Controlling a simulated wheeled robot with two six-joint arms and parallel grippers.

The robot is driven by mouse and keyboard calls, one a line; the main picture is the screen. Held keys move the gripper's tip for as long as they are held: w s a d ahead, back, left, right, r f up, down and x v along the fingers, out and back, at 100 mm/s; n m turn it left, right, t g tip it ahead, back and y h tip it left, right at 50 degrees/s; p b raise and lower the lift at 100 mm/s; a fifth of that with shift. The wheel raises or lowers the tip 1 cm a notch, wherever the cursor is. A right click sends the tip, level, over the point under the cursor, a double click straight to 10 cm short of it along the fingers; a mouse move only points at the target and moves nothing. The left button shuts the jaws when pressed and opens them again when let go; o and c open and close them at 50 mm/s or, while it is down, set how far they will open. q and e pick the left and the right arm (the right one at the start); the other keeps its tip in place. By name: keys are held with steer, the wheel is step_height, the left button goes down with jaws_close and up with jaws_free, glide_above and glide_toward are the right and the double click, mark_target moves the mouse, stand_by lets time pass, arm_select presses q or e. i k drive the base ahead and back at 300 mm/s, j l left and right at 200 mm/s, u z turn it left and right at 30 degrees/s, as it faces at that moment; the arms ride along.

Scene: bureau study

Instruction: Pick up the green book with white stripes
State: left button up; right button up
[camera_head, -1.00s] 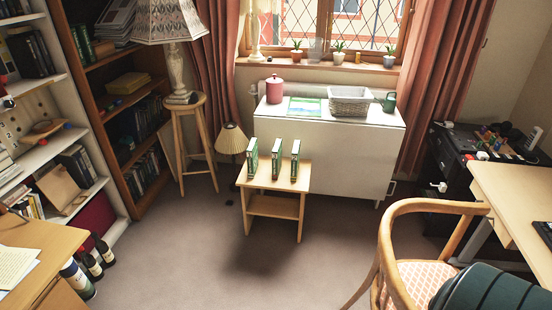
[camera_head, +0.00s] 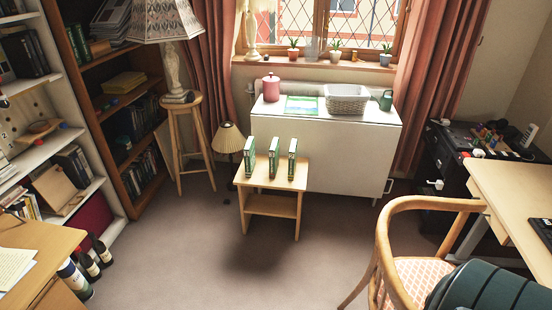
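Three green books stand upright and apart on a small light-wood side table (camera_head: 262,182) in the middle of the room. They are the left book (camera_head: 249,157), the middle book (camera_head: 274,158) and the right book (camera_head: 292,159). All show green covers with pale parts. They are too small for me to tell which has white stripes. Neither of my grippers is in view.
A white cabinet (camera_head: 350,160) stands behind the side table, with a wicker basket (camera_head: 347,98) on top. A wooden chair (camera_head: 385,255) and desk (camera_head: 515,190) are at right. A stool (camera_head: 182,140) holds a lamp at left. Carpet (camera_head: 200,265) in front is clear.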

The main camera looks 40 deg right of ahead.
mark_target(250, 153)
steer(key=i+l+u, duration=0.1)
steer(key=i, duration=0.3)
steer(key=i+l, duration=0.2)
steer(key=i, duration=0.15)
steer(key=i+l+u, duration=0.15)
steer(key=i, duration=0.25)
steer(key=i+l, duration=0.15)
steer(key=l, duration=0.2)
steer(key=i+l+u, duration=0.1)
steer(key=l, duration=0.3)
steer(key=i+l+u, duration=0.1)
steer(key=i+l, duration=0.15)
steer(key=l, duration=0.15)
steer(key=i+l, duration=0.1)
steer(key=l, duration=0.25)
steer(key=z, duration=1.9)
